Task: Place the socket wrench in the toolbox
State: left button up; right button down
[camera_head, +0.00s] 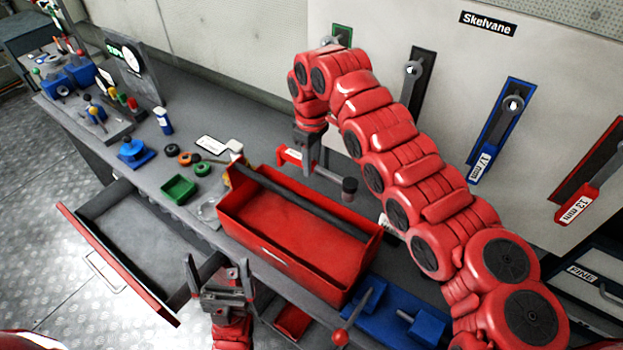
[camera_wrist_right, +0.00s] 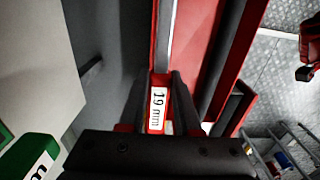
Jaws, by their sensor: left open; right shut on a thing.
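The socket wrench (camera_head: 327,174) has a red grip marked "19 mm", a grey shaft and a dark socket end. My right gripper (camera_head: 303,160) is shut on its red grip; the label shows between the fingers in the right wrist view (camera_wrist_right: 157,105). It holds the wrench by the far side of the red toolbox (camera_head: 262,252); the exact height is unclear. The toolbox is open, with a dark bar handle across it and a bare red floor. My left gripper (camera_head: 217,275) is open and empty, in front of the toolbox's near left side.
An open drawer (camera_head: 140,235) juts from the bench at left. A green bin (camera_head: 179,188), a spray bottle (camera_head: 162,121) and blue tools (camera_head: 415,325) stand on the bench. Other wrenches hang on the wall, including a blue 17 mm (camera_head: 490,140) and red 13 mm (camera_head: 583,190).

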jog(key=shift+d+f+p, duration=0.1)
jog(key=shift+f+p, duration=0.2)
jog(key=shift+f, duration=0.35)
notch_tip(320, 180, down, 4)
jog(key=shift+r+p, duration=0.2)
jog(key=shift+p, duration=0.55)
jog(key=shift+f+b, duration=0.6)
jog(key=c, duration=0.6)
grip_release()
